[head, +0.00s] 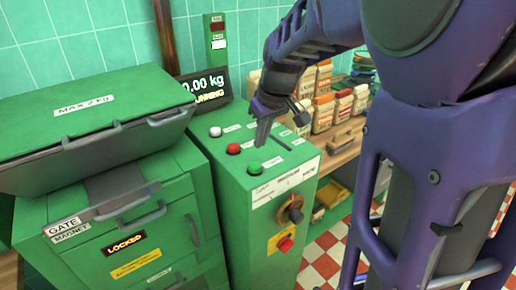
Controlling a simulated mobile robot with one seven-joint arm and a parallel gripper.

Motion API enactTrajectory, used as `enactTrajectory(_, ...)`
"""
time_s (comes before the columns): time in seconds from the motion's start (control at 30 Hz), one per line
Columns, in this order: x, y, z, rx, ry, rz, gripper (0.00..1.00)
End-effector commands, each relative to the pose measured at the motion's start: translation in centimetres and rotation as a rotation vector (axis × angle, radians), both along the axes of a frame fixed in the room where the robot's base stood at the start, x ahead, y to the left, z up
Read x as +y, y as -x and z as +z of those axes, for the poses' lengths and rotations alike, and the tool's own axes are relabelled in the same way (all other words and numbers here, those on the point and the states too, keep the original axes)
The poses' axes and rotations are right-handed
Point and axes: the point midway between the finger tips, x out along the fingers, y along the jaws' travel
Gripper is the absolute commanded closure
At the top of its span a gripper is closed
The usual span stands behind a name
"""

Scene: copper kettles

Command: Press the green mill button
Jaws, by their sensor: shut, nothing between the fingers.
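The green button (254,168) sits on the sloping top of the green control cabinet (236,200), nearest the front of a row of three. The red button (233,148) and the white button (215,131) are behind it to the left. My gripper (262,142) is shut and empty, pointing down over the cabinet top. Its tips show just above and slightly right of the green button in the picture, apart from it. The exact height of the tips over the panel is hard to tell.
A green machine with a lid (90,125) and a drawer marked "LOCKED" stands left. A display (208,88) reads "0.00 kg" and "RUNNING". The cabinet front has a rotary knob (292,212) and a red switch (285,243). Packed bags (325,112) stand on a wooden shelf at right.

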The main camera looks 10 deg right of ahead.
Motion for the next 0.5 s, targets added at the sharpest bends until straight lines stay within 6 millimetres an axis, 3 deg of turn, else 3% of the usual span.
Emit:
enactTrajectory(0.03,-0.2,0.2,1.3,-0.006,0.001,-0.001,1.00)
enactTrajectory(0.2,-0.5,0.9,3.8,-0.004,0.000,-0.002,1.00)
enactTrajectory(0.5,-0.6,1.3,4.9,-0.003,-0.001,-0.001,1.00)
